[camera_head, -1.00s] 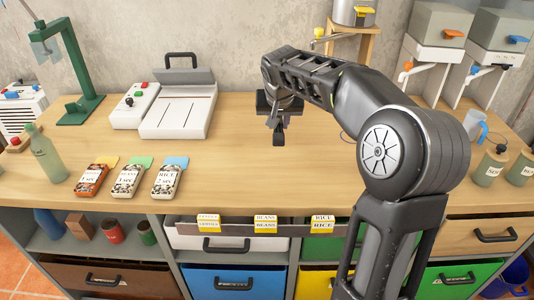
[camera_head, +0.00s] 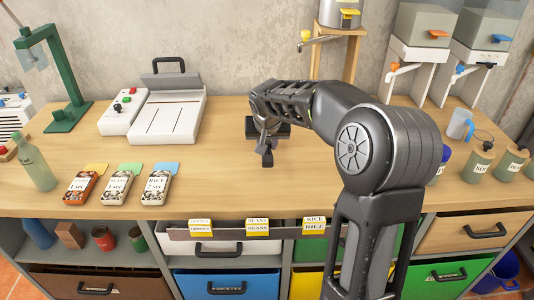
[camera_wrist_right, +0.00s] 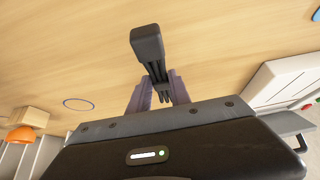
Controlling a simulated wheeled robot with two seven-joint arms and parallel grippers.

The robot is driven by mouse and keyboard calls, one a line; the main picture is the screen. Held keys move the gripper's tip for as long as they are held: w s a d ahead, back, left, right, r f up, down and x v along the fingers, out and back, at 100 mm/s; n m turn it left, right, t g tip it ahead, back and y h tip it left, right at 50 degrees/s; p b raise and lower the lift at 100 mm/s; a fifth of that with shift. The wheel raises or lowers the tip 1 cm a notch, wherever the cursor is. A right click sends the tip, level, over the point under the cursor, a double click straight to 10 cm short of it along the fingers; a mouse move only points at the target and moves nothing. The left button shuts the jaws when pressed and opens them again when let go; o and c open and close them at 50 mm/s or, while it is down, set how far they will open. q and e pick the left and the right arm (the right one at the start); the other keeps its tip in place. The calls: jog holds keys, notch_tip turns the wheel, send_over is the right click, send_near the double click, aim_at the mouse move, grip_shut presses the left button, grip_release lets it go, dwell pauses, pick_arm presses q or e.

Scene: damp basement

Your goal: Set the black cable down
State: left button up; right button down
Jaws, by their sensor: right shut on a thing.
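The black cable's dark, blocky end (camera_head: 267,158) hangs below my right gripper (camera_head: 268,137) over the middle of the wooden workbench (camera_head: 225,187). In the right wrist view, the black cable (camera_wrist_right: 148,45) sticks out between the two purplish-grey fingers of my right gripper (camera_wrist_right: 159,92), which are shut on it. Its dark strands run back between the fingers. I cannot tell whether its lower end touches the bench top. My left gripper is in neither view.
A white sealer-like machine (camera_head: 168,118) is at the back. A blue ring (camera_wrist_right: 79,104) lies on the bench. Jars (camera_head: 477,165) stand right. Bench around the gripper is clear.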

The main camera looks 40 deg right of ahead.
jog(key=shift+f, duration=1.85)
jog(key=shift+f, duration=0.15)
jog(key=c, duration=1.2)
grip_release()
jog(key=shift+r, duration=0.3)
jog(key=v, duration=1.2)
jog(key=shift+f, duration=0.1)
